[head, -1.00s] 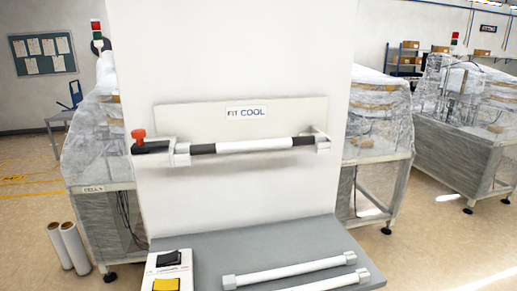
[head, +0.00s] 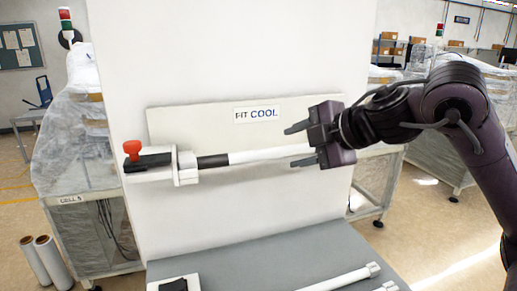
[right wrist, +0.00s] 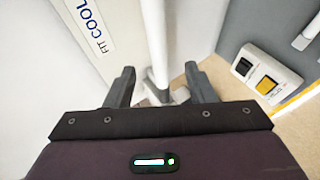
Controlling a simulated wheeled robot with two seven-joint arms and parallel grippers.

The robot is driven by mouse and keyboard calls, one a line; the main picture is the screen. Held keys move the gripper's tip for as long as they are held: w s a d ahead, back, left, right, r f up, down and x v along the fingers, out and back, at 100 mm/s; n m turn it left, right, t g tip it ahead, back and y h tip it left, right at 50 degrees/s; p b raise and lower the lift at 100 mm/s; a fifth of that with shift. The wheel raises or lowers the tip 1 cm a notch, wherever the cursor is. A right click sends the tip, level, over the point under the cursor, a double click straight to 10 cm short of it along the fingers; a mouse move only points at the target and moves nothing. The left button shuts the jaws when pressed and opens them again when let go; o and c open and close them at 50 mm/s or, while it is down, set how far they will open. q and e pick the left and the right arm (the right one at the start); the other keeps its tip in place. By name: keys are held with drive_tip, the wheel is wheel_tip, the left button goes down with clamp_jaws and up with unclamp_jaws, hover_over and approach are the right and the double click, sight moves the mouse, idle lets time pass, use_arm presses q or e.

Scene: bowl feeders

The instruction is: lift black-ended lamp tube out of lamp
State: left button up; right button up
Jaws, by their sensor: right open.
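The lamp's white backplate (head: 190,118) is mounted on an upright white panel. The lamp tube (head: 238,157) lies across its front, white in the middle, with a black left end (head: 213,161) in the left holder (head: 186,166). Its right end is hidden behind my right gripper. My right gripper (head: 290,147) is open in front of the tube's right part, one finger above and one below its line. In the right wrist view the white tube (right wrist: 155,38) runs between the gripper's spread fingers (right wrist: 160,68), with no visible contact. My left gripper is not in view.
A red knob (head: 132,148) stands on a black block left of the lamp. Below, a grey shelf (head: 260,262) holds loose white tubes (head: 345,279) and a switch box (right wrist: 258,72). Plastic-wrapped machines (head: 72,145) stand behind the panel. Space before the lamp's left part is clear.

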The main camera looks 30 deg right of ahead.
sight(273, 152)
drive_tip(key=p+x, duration=0.3)
drive_tip(key=shift+w+r, duration=0.15)
drive_tip(key=shift+r, duration=0.05)
drive_tip(key=p+x, duration=0.2)
drive_tip(key=x, duration=0.1)
drive_tip(key=shift+w+a+f, duration=0.1)
drive_tip(key=shift+w+a, duration=0.15)
drive_tip(key=shift+w+f+p, duration=0.2)
drive_tip(key=shift+p, duration=0.1)
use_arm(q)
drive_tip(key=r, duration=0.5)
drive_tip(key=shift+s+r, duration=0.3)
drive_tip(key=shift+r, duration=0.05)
use_arm(e)
drive_tip(key=shift+f, duration=0.1)
clamp_jaws()
